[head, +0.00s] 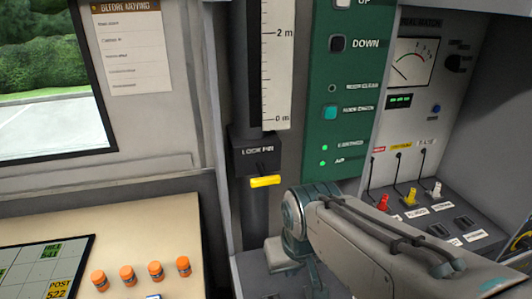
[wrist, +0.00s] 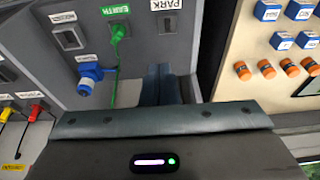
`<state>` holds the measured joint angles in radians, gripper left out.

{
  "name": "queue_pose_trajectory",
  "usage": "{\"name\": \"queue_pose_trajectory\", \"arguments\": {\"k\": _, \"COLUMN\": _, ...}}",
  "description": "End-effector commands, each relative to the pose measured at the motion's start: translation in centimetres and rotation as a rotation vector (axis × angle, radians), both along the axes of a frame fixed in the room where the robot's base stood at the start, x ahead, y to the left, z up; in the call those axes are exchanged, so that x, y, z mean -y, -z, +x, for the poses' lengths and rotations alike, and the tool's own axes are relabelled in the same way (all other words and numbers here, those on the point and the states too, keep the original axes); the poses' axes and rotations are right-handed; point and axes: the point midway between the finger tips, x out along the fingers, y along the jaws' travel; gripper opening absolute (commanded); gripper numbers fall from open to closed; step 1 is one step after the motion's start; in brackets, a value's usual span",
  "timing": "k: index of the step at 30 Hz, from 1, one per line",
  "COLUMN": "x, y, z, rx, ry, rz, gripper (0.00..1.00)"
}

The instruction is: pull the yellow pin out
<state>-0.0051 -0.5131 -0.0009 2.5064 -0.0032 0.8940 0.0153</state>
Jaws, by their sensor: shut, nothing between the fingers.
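The yellow pin (head: 265,181) is a short horizontal bar under the dark block labelled LOCK PIN (head: 255,156) on the mast, left of the green panel in the head view. It sticks out of the block's lower front. My gripper (wrist: 164,72) shows in the wrist view with its two dark fingers together and nothing between them. It is over the grey socket panel (wrist: 95,35), near the PARK socket. In the head view my arm stands to the right of and below the pin, apart from it. My fingertips are hard to make out there. The pin is not visible in the wrist view.
Red, yellow and white plugs (head: 437,188) on cords sit at the right. A green plug (wrist: 119,32) and a blue plug (wrist: 90,70) are on the socket panel. A cream desk (head: 150,235) with several orange cylinders (head: 127,273) lies at the left. A scale (head: 277,60) rises above the block.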

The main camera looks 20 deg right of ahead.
Motion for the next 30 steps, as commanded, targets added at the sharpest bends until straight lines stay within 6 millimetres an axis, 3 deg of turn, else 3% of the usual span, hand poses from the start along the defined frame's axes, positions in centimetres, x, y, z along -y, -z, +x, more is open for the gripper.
{"name": "queue_pose_trajectory", "arguments": {"k": 5, "x": 0.0, "y": -0.1, "z": 0.1, "rx": 0.000, "ry": 0.000, "rz": 0.000, "gripper": 0.00}}
{"name": "queue_pose_trajectory", "arguments": {"k": 8, "x": 0.1, "y": -1.7, "z": 1.2, "rx": 0.006, "ry": 0.000, "rz": 0.001, "gripper": 0.00}}
{"name": "queue_pose_trajectory", "arguments": {"k": 11, "x": 0.5, "y": -4.9, "z": 3.8, "rx": 0.017, "ry": 0.002, "rz": 0.004, "gripper": 0.00}}
{"name": "queue_pose_trajectory", "arguments": {"k": 18, "x": 1.2, "y": -14.1, "z": 12.2, "rx": 0.055, "ry": -0.005, "rz": 0.004, "gripper": 0.00}}
{"name": "queue_pose_trajectory", "arguments": {"k": 21, "x": 1.6, "y": -16.7, "z": 14.9, "rx": 0.069, "ry": -0.008, "rz": 0.001, "gripper": 0.00}}
{"name": "queue_pose_trajectory", "arguments": {"k": 25, "x": 1.9, "y": -18.6, "z": 17.0, "rx": 0.079, "ry": -0.008, "rz": -0.001, "gripper": 0.00}}
{"name": "queue_pose_trajectory", "arguments": {"k": 30, "x": 2.0, "y": -19.1, "z": 17.6, "rx": 0.082, "ry": -0.009, "rz": -0.001, "gripper": 0.00}}
